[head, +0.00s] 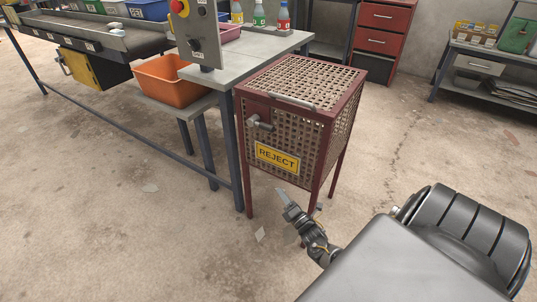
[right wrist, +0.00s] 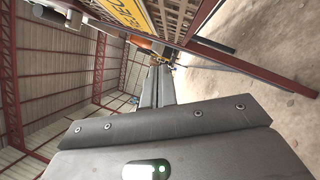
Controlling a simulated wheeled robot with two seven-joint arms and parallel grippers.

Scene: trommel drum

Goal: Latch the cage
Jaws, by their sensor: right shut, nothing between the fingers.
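The cage (head: 331,122) is a red-framed box with perforated panels on legs, with a yellow REJECT label (head: 277,158) on its front. Its top looks flat and closed, with a grey bar handle (head: 292,101) near the front edge. A grey latch with a knob (head: 261,122) sits on the upper left of the front; I cannot tell whether it is engaged. My right gripper (head: 282,193) is shut and empty, below and in front of the label, apart from the cage. In the right wrist view its fingers (right wrist: 158,76) point along beneath the label (right wrist: 127,14). My left gripper is not in view.
A grey table (head: 264,50) with bottles stands directly left of the cage. An orange bin (head: 170,85) sits on a low stand beside it. A red drawer cabinet (head: 382,38) and a shelf (head: 477,50) stand behind.

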